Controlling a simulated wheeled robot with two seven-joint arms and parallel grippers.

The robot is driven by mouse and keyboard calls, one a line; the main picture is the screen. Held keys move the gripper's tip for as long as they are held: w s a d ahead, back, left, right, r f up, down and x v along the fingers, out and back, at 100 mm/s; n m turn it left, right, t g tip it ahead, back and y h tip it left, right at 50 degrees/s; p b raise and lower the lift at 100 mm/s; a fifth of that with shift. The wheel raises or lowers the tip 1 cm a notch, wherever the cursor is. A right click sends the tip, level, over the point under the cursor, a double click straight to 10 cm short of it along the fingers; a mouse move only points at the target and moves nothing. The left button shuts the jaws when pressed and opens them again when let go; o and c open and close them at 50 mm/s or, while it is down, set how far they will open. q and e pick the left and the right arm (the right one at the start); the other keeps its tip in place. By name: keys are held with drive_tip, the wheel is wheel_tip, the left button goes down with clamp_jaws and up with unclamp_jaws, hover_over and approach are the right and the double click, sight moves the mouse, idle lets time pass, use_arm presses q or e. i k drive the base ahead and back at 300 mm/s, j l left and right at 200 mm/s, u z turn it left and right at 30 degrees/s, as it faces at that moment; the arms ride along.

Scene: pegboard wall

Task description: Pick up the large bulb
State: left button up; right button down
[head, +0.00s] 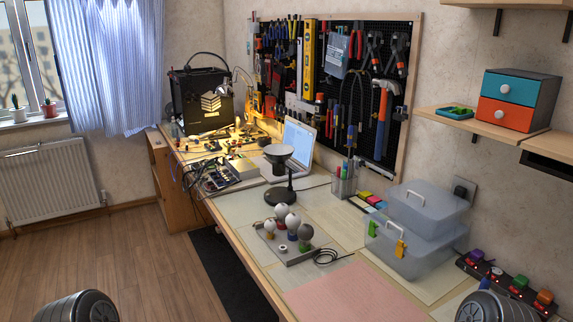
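Several bulbs stand upright on a small grey holder board (300,259) on the workbench, in the middle of the head view. One white round bulb (281,212) is at the back. Another white round bulb (293,221) is in front of it and partly overlaps it. A smaller white bulb (270,228) is at the left, and a dark grey round bulb (305,231) is at the right. They are small in the picture, and I cannot tell for sure which is the largest. Neither gripper is in view; only rounded dark parts of my arms show at the bottom corners.
A black lamp (280,172) stands just behind the holder, and a dark cable (328,257) lies to its right. Clear plastic boxes (418,230) stand further right, with a power strip (508,285) beyond. The pink mat (345,295) in front is clear. A laptop (297,140) is behind.

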sight(282, 210)
drive_tip(key=i+j, duration=0.25)
drive_tip(key=j, duration=0.15)
drive_tip(key=i+j, duration=0.25)
drive_tip(key=j, duration=0.2)
drive_tip(key=i+j, duration=0.25)
drive_tip(key=j, duration=0.15)
drive_tip(key=i+j, duration=0.25)
drive_tip(key=j, duration=0.15)
drive_tip(key=i+j, duration=0.25)
drive_tip(key=j, duration=0.2)
drive_tip(key=i+j, duration=0.55)
drive_tip(key=j, duration=0.3)
drive_tip(key=i+j, duration=0.25)
drive_tip(key=j, duration=0.15)
drive_tip(key=z, duration=2.65)
